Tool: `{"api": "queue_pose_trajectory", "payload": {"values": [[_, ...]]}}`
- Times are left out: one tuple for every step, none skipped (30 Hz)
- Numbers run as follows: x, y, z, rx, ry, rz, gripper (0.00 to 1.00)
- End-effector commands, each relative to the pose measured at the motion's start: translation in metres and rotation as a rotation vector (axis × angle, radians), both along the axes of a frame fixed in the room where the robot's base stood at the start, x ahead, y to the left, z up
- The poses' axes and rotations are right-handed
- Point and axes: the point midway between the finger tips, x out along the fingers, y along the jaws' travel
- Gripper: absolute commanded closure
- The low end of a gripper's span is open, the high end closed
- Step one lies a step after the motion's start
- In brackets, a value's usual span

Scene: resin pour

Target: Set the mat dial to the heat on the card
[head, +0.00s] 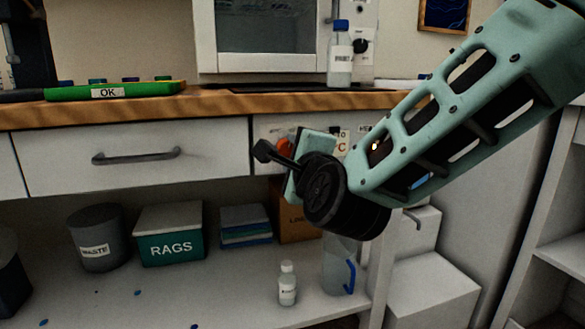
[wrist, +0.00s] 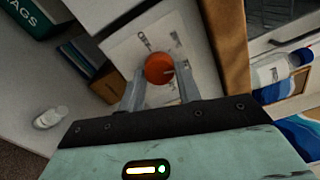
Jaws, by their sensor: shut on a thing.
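The orange-red dial (wrist: 159,69) sits on a pale panel (wrist: 125,50) with dark printed marks, seen in the wrist view. My gripper (wrist: 160,78) has one finger on each side of the dial and is shut on it. A light notch or line shows on the dial's right part. In the head view, the dial (head: 284,146) is partly hidden behind my gripper on the counter's front, right of the drawer. I cannot read a heat value on any card.
The wooden counter (head: 130,112) runs above the panel and bears a green tray (head: 140,89) marked OK and a clear bottle (head: 340,60). The shelf below holds a RAGS box (head: 169,245), a waste bin (head: 97,238), a small white bottle (head: 287,288) and a jug (head: 338,265).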

Motion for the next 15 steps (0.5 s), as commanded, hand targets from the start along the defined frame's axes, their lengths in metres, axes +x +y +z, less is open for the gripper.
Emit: {"api": "queue_pose_trajectory", "payload": {"values": [[0.0004, -0.0009, -0.0044, 0.034, 0.009, -0.002, 0.89], [0.0004, -0.0009, -0.0044, 0.053, 0.015, -0.002, 0.89], [0.0002, -0.0007, -0.0045, 0.079, 0.023, -0.002, 0.89], [0.0, -0.0005, -0.0045, 0.095, 0.028, -0.001, 0.89], [0.0, -0.0003, -0.0044, 0.111, 0.032, -0.001, 0.89], [0.0, -0.0003, -0.0042, 0.13, 0.039, -0.001, 0.89], [0.0, -0.0003, -0.004, 0.145, 0.043, -0.001, 0.89], [0.0, -0.0005, -0.0038, 0.158, 0.047, -0.001, 0.89], [0.0002, -0.0006, -0.0035, 0.174, 0.051, -0.002, 0.89], [0.0002, -0.0006, -0.0034, 0.184, 0.054, -0.002, 0.89], [0.0002, -0.0005, -0.0033, 0.194, 0.056, -0.002, 0.89], [0.0002, -0.0004, -0.0031, 0.204, 0.06, -0.001, 0.89], [0.0002, -0.0003, -0.003, 0.211, 0.062, -0.001, 0.89], [0.0002, -0.0002, -0.003, 0.217, 0.065, -0.001, 0.89], [0.0001, -0.0001, -0.0028, 0.225, 0.067, -0.001, 0.89]]}}
